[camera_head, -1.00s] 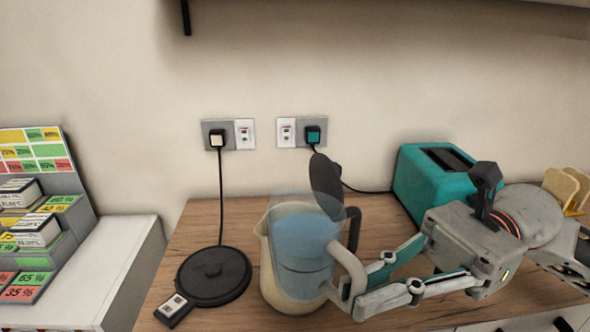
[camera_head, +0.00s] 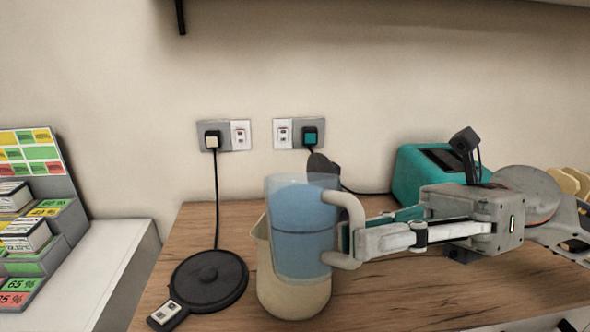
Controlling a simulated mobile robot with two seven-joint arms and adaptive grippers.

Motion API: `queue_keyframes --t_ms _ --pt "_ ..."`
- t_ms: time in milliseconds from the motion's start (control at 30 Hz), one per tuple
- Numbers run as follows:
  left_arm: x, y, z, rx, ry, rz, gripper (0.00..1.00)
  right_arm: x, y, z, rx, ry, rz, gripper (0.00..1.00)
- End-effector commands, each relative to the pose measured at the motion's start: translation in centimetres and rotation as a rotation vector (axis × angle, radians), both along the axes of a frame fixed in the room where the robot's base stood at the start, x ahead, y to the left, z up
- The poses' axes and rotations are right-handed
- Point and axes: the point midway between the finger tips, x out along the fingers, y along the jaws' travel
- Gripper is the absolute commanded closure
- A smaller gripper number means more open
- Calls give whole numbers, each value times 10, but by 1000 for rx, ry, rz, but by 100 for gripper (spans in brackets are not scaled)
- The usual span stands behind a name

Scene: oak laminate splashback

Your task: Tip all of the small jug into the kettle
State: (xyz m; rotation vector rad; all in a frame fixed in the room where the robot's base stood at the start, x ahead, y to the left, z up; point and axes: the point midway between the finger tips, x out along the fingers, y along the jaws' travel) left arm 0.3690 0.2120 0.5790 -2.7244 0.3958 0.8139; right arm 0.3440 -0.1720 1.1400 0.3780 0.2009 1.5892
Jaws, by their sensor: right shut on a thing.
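The small jug (camera_head: 303,225) is clear, holds bluish water, and has a pale handle on its right side. My right gripper (camera_head: 350,240) is shut on that handle and holds the jug nearly upright. The cream kettle (camera_head: 292,297) stands on the wooden counter behind and below the jug, which hides most of it. Its dark lid (camera_head: 320,163) stands open above the jug's rim. I cannot tell whether jug and kettle touch. My left gripper is not in view.
The black kettle base (camera_head: 208,280) lies on the counter (camera_head: 420,300) left of the kettle, its cord running to a wall socket (camera_head: 212,137). A teal toaster (camera_head: 420,172) stands behind my right arm. A white cabinet with price-tagged boxes (camera_head: 30,235) is at the far left.

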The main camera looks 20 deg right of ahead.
Motion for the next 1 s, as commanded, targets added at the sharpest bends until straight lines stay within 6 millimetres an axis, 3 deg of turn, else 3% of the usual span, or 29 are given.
queue_keyframes --t_ms 100,233,1000 --pt "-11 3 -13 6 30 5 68 3 -1 1 7 21 0 100" --pt "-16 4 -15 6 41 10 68 4 -1 5 11 33 0 100" --pt "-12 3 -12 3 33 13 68 14 -4 17 41 132 4 100"
